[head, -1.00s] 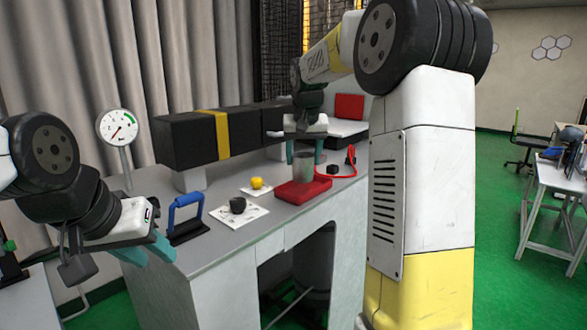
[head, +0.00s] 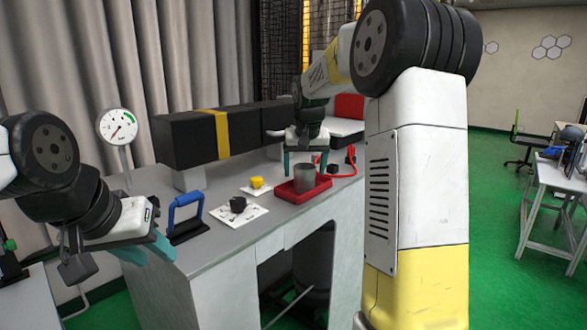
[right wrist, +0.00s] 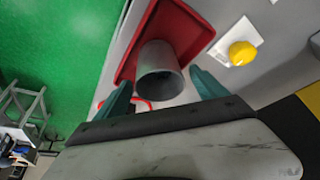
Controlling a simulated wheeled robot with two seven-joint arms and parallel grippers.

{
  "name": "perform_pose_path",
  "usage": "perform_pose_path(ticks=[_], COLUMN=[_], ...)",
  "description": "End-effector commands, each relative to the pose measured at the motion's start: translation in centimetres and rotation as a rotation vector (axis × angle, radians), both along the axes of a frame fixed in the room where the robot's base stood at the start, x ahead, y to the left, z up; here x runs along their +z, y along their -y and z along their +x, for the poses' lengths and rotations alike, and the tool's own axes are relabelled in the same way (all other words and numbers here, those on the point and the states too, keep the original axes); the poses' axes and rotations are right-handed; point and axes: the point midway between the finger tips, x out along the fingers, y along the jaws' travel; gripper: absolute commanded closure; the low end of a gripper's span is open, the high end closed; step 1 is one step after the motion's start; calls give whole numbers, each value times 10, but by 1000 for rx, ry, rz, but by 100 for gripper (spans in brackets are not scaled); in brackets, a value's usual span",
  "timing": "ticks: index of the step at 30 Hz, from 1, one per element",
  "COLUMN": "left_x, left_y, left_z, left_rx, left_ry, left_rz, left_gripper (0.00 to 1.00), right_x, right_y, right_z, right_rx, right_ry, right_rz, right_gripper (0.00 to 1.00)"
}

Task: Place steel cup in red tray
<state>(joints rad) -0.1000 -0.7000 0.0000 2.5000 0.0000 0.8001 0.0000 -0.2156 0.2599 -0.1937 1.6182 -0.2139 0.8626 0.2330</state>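The steel cup (head: 303,181) stands upright in the red tray (head: 318,188) on the grey bench. In the right wrist view the cup (right wrist: 160,70) shows its open mouth towards me, with the red tray (right wrist: 190,25) around its base. My right gripper (head: 305,166) is above the tray, its teal fingers spread on either side of the cup. In the right wrist view the gripper (right wrist: 163,90) is open, with gaps between both fingers and the cup. My left gripper (head: 150,254) is open and empty at the left, off the bench's front edge.
A blue-handled block (head: 187,218), a black object on a white card (head: 250,214) and a yellow object (head: 257,182) lie left of the tray. A long black box (head: 190,137) and a dial gauge (head: 118,127) stand behind. A red cable (head: 350,160) lies right.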

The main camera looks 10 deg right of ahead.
Motion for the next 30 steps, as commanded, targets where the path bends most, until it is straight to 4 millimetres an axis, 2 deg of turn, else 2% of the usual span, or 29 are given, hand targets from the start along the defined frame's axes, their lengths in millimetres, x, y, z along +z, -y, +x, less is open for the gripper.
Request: perform_pose_path(ticks=[4,8,15,21,26,29,30], left_x=[0,0,0,0,0,0,0], left_y=[0,0,0,0,0,0,0], left_z=[0,0,0,0,0,0,0], left_rx=[0,0,0,0,0,0,0], left_ry=[0,0,0,0,0,0,0], left_rz=[0,0,0,0,0,0,0], left_gripper=[64,64,64,64,64,64,64], right_x=[3,18,65,97,110,113,113], right_y=[0,-1,-3,-5,-6,-5,-5], right_z=[0,-5,-27,-41,-48,-62,-72], right_rx=[0,0,1,1,0,10,19], right_ry=[2,4,5,4,1,5,10], right_rz=[0,0,1,1,1,14,23], right_gripper=[18,18,18,18,18,18,18])
